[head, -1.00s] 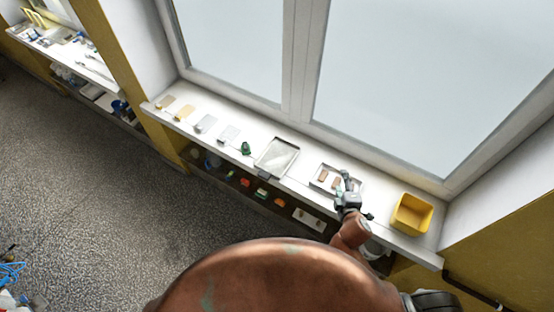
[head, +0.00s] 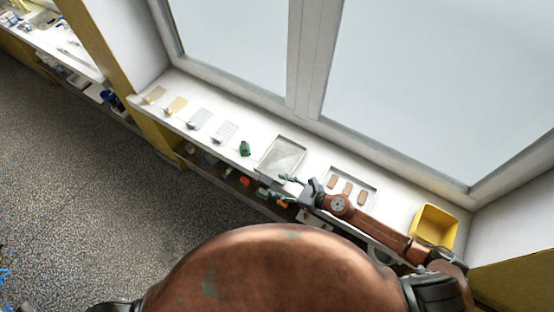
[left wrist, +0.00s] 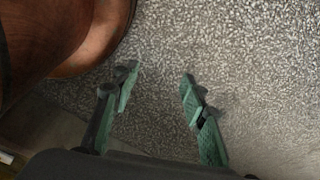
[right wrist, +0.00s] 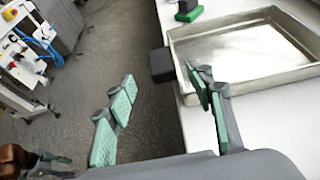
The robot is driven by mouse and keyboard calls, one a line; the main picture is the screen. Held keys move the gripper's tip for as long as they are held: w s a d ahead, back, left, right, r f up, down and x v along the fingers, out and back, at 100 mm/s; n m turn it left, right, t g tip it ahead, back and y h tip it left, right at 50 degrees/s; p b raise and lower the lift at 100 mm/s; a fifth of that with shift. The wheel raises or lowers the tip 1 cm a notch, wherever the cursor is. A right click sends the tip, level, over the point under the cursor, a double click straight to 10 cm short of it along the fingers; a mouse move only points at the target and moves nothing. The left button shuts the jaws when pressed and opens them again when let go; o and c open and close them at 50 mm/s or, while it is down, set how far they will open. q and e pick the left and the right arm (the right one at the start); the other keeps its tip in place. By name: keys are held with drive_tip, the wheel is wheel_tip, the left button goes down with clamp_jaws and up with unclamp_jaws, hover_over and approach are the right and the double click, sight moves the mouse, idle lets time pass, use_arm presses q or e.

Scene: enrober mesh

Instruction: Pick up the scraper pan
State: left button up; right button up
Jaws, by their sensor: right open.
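The scraper pan, which I take to be the shallow rectangular metal pan (head: 283,157), lies flat on the white sill; its rim and bare floor also show large in the right wrist view (right wrist: 245,50). A dark block (right wrist: 162,66) sticks out from its near side over the sill's edge, seemingly its handle. My right gripper (head: 285,180) is open at the pan's front edge; in the right wrist view its green-padded fingers (right wrist: 160,75) stand apart, just short of the block, with nothing between them. My left gripper (left wrist: 158,80) is open and empty above the speckled floor.
Right of the pan is a tray (head: 372,187) with brown pieces, then a yellow bin (head: 435,226). Left of it are a small green item (head: 244,149) and several flat plates. A shelf with small items runs below the sill; the window is behind.

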sight(265, 178)
drive_tip(key=shift+w+a, duration=0.15)
drive_tip(key=shift+a, duration=0.25)
drive_tip(key=shift+w+a+f+p, duration=0.2)
drive_tip(key=shift+w+a+p, duration=0.1)
drive_tip(key=shift+w+a, duration=0.55)
drive_tip(key=x, duration=0.2)
drive_tip(key=shift+w+a+f, duration=0.1)
drive_tip(key=shift+w, duration=0.25)
drive_tip(key=shift+w+a+f, duration=0.25)
drive_tip(key=shift+w+a, duration=0.05)
drive_tip(key=shift+a, duration=0.2)
drive_tip(key=c, duration=1.3)
use_arm(q)
drive_tip(key=shift+s+a+r, duration=0.1)
drive_tip(key=shift+s+r, duration=0.1)
drive_tip(key=shift+s, duration=0.35)
drive_tip(key=shift+s+r, duration=0.15)
drive_tip(key=shift+s, duration=0.4)
use_arm(e)
clamp_jaws()
